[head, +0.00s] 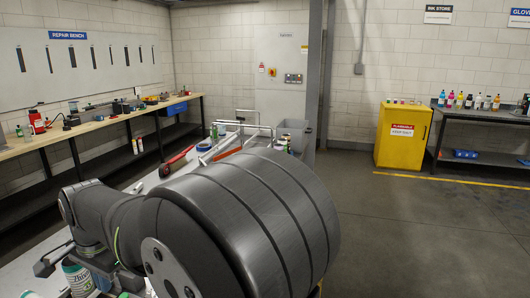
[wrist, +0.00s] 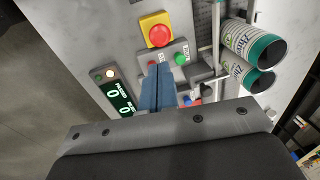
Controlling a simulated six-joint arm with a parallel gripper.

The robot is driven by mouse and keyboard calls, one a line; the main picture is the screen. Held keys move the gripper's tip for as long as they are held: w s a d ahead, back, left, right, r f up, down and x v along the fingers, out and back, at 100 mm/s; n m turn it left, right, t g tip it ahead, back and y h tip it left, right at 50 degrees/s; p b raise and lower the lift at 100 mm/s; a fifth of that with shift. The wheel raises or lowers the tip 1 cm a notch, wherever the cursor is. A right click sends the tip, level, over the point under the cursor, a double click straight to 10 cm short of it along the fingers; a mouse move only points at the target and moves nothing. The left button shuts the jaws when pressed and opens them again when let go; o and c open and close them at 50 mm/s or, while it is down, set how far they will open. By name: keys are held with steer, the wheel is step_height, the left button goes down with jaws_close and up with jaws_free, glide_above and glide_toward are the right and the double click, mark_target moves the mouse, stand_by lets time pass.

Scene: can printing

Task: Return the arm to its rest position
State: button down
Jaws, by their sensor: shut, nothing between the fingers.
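My gripper (wrist: 160,68) shows in the wrist view as two blue-grey fingers pressed together, with nothing between them. Its tips are over a control panel, near a red emergency button (wrist: 160,35) on a yellow box and a smaller box with a red and a green button (wrist: 180,58). I cannot tell how far the tips are from the panel. In the head view my dark arm fills the lower middle and hides much of the work table; the gripper fingers do not show there.
In the wrist view, printed cans (wrist: 245,42) with teal rims lie at the right and a counter display (wrist: 119,97) is at the left. In the head view, a repair bench (head: 90,133) stands left and a yellow cabinet (head: 404,148) right. Open floor (head: 430,225) lies at right.

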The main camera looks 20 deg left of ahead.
steer(key=f, duration=0.4)
steer(key=a+f, duration=0.1)
steer(key=f, duration=0.2)
steer(key=shift+w+a+r, duration=0.1)
steer(key=shift+a+r, duration=0.05)
steer(key=shift+a, duration=0.05)
steer(key=shift+a+r+h, duration=0.65)
steer(key=shift+r+h, duration=0.25)
steer(key=shift+r, duration=6.35)
step_height(320, 180, down, 7)
steer(key=shift+w+r+g, duration=0.15)
steer(key=shift+w+g, duration=0.15)
